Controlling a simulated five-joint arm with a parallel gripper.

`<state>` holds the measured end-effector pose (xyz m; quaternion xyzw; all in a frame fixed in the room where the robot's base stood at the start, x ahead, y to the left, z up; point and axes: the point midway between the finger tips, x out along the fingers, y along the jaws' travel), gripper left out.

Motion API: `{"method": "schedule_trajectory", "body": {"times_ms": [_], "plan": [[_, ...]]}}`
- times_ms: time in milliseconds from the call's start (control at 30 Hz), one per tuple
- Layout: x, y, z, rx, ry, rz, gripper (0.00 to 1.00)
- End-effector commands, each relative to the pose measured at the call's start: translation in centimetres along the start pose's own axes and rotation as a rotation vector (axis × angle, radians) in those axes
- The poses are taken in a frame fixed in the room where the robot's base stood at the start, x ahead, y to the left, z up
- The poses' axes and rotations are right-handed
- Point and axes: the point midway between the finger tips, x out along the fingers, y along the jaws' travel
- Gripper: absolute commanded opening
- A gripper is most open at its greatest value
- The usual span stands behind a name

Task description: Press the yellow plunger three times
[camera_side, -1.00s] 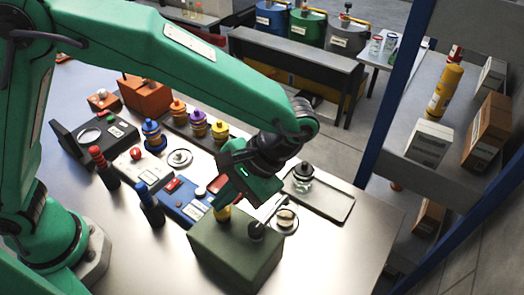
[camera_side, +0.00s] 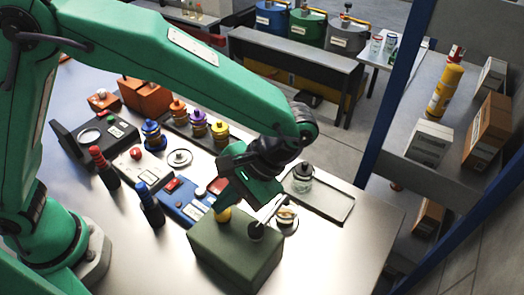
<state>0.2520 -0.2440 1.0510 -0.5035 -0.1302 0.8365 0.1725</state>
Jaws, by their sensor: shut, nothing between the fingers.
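The yellow plunger (camera_side: 223,214) stands at the left of the top of a green box (camera_side: 228,254), near its back edge. Its upper part is partly hidden by my gripper. My gripper (camera_side: 259,226) is shut and empty. It points down over the box, its tip at or just above a dark round knob (camera_side: 256,231) on the box top, to the right of the yellow plunger. I cannot tell whether the tip touches the knob.
A glass jar (camera_side: 302,178) stands on a grey tray (camera_side: 335,205) at the right. A small round dish (camera_side: 286,217) lies just behind the box. A blue device (camera_side: 186,202) and a dark bottle (camera_side: 151,208) stand to the left. The table front is clear.

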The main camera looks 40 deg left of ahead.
Motion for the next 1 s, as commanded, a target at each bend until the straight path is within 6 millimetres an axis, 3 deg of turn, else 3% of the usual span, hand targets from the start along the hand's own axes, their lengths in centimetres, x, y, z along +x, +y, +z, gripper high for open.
{"method": "schedule_trajectory", "body": {"times_ms": [633,1000], "plan": [[0.2,0.1,-0.1,0.0,0.0,0.0,0.0],[-0.9,-0.4,0.5,0.0,0.001,0.001,0.0]]}}
